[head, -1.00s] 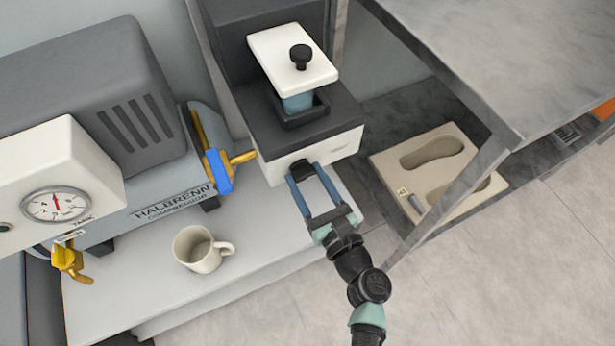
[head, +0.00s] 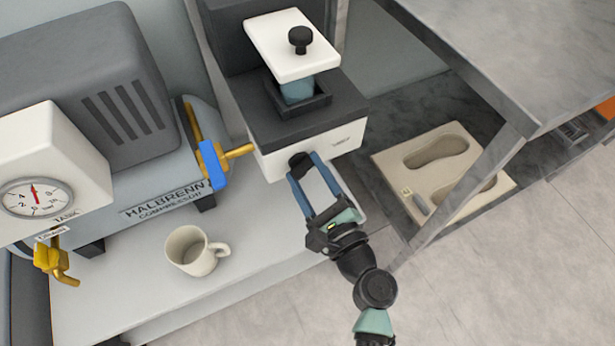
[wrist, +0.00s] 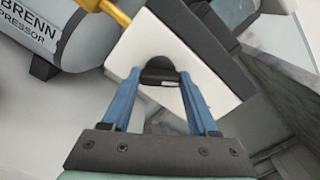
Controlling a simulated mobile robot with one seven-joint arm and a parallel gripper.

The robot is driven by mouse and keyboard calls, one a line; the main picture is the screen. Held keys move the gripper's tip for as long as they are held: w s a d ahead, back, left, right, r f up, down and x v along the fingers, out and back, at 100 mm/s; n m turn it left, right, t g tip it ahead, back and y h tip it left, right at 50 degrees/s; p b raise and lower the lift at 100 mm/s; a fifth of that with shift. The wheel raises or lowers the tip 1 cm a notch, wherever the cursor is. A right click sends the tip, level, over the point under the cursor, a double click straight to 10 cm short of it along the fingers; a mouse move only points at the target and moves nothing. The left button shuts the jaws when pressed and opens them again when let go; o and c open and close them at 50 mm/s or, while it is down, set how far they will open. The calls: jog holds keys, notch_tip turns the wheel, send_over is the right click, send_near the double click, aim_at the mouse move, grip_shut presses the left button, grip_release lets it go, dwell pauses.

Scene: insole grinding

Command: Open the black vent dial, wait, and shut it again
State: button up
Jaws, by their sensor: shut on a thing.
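The black vent dial (head: 299,161) sits on the white front face of the dark-topped machine in the head view. In the wrist view the dial (wrist: 159,70) is a dark knob with a pale mark on its lower edge. My gripper (head: 303,174) reaches it from the front, its blue fingers on either side. In the wrist view my gripper (wrist: 160,82) is shut on the dial. The fingers hide part of the dial, and I cannot tell how far it is turned.
A white mug (head: 196,250) stands on the bench left of my arm. The compressor (head: 150,200) with its gauge (head: 36,197) and blue-handled yellow valve (head: 212,165) is further left. A beige insole tray (head: 440,170) lies at right, behind a grey metal frame post (head: 470,190).

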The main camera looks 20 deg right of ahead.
jog(key=n+b, duration=0.2)
jog(key=n, duration=0.1)
jog(key=n+b, duration=0.1)
jog(key=n, duration=0.1)
jog(key=shift+f+n+b, duration=0.2)
jog(key=shift+n+b, duration=0.2)
jog(key=n+b, duration=0.3)
jog(key=n, duration=0.2)
jog(key=shift+r, duration=0.15)
jog(key=shift+b, duration=0.3)
jog(key=o, duration=1.4)
jog(key=s, duration=1.3)
jog(key=shift+d, duration=0.2)
